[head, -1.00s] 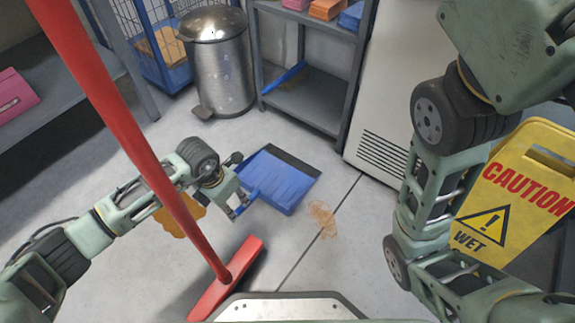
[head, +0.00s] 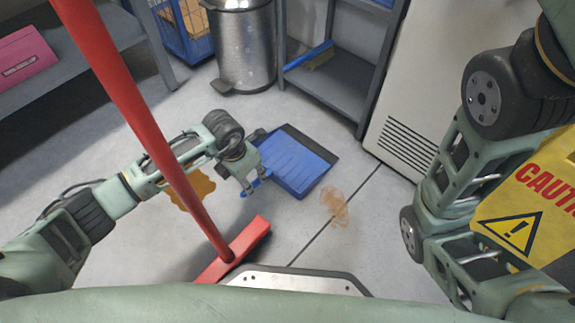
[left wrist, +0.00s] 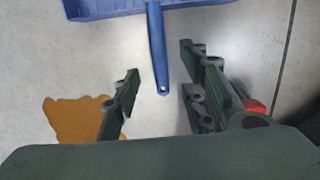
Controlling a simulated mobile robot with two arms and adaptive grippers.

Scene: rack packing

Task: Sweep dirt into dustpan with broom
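A blue dustpan (head: 297,168) lies on the floor near the middle of the head view. Its handle (left wrist: 156,45) points toward my left gripper (head: 248,181). In the left wrist view my left gripper (left wrist: 160,80) is open, with the handle's end between its spread fingers and space on both sides. A red broom (head: 150,125) slants down from the upper left to its red head (head: 236,250) near my base. A light-brown patch of dirt (head: 335,206) lies right of the dustpan. My right gripper is out of view; only its arm shows.
A metal bin (head: 243,45), grey shelf (head: 345,85) and white cabinet (head: 425,80) stand behind. A yellow caution sign (head: 530,205) is at right.

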